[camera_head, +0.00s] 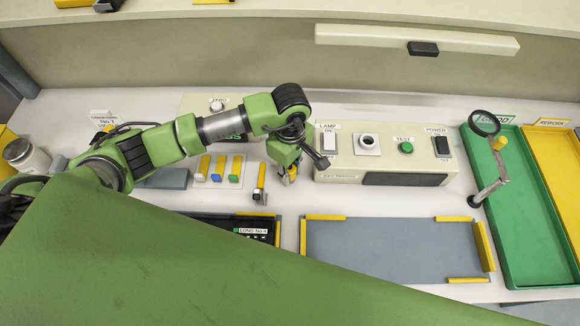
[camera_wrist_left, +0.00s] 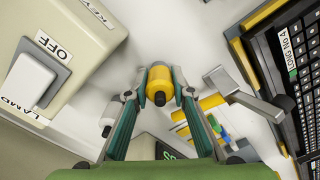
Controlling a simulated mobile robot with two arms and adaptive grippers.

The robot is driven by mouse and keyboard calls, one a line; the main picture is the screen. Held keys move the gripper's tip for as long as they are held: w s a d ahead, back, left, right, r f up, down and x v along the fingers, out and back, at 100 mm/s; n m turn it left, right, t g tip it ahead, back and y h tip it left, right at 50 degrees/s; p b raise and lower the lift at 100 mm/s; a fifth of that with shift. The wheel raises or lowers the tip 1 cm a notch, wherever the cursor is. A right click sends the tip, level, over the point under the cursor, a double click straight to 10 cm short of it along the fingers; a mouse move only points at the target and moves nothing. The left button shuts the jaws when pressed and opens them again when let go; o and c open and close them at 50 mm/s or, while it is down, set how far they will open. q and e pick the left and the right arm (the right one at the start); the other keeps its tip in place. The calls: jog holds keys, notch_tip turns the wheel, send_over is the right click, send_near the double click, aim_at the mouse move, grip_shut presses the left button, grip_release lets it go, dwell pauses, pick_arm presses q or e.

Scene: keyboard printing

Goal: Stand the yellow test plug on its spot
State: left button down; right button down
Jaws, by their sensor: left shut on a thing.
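The yellow test plug (camera_wrist_left: 159,82), a yellow cylinder with a dark end, is between the fingertips of my left gripper (camera_wrist_left: 160,96) in the left wrist view. The gripper is shut on it. In the head view my left gripper (camera_head: 291,172) is low over the white bench, just left of the lamp and test box (camera_head: 340,172). Only a small yellow bit of the plug (camera_head: 292,171) shows there. I cannot tell whether the plug touches the bench. Its spot is not clearly visible. My right gripper is not in view.
A metal bracket (camera_head: 260,184) stands just left of the gripper, also in the wrist view (camera_wrist_left: 240,92). A white rack (camera_head: 212,183) with yellow-handled pieces is further left. A keyboard (camera_head: 240,227) and grey mat (camera_head: 390,250) lie in front.

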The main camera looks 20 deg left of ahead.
pick_arm(q)
jog(key=shift+f, duration=0.15)
jog(key=shift+f, duration=0.1)
jog(key=shift+f+b, duration=0.15)
jog(key=shift+b, duration=0.15)
jog(key=c, duration=1.9)
grip_release()
jog(key=shift+o, duration=0.7)
